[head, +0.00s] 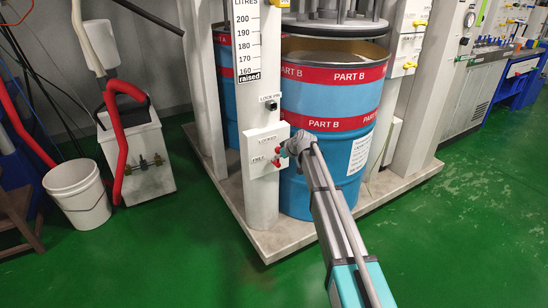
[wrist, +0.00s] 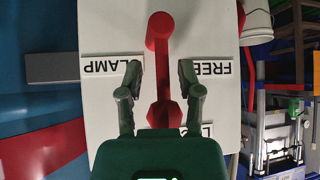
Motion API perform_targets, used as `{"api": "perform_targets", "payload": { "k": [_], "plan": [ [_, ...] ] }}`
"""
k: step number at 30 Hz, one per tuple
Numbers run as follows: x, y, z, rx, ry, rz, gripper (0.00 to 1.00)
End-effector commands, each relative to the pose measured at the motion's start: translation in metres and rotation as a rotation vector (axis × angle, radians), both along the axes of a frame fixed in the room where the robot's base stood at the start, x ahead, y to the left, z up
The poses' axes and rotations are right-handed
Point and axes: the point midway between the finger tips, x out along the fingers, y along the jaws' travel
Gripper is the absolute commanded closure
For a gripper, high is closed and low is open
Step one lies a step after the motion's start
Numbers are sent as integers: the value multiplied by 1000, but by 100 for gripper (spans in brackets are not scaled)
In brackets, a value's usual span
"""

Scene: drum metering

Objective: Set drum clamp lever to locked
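The red clamp lever (wrist: 162,70) is on a white panel (wrist: 205,30) in the wrist view. It runs nearly straight up and down the picture, with a rounded end at top and a knob at bottom. My gripper (wrist: 160,72) is open, with one finger on each side of the lever and a gap to both. Upside-down labels read CLAMP (wrist: 112,68) and FREE (wrist: 210,69); a third, starting LO, is partly hidden. In the head view my gripper (head: 298,146) is at the panel (head: 262,166) on the white column and hides part of the lever.
The blue PART B drum (head: 325,105) with red bands stands just behind my gripper on a pale base plate (head: 280,238). A white bucket (head: 78,195) and a white box unit (head: 140,160) with a red hose stand to the left. Green floor is clear at the right.

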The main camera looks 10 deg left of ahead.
Motion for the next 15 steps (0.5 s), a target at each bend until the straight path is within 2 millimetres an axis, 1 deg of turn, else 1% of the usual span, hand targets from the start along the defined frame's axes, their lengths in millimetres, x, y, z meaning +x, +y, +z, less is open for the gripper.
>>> {"api": "perform_targets", "payload": {
  "k": [9, 13, 15],
  "plan": [
    [-1, 3, 0, 2, 0, 3, 49],
    [-8, -5, -1, -4, 12, -6, 49],
    [-16, -13, -3, -10, 27, -18, 49]
  ]
}}
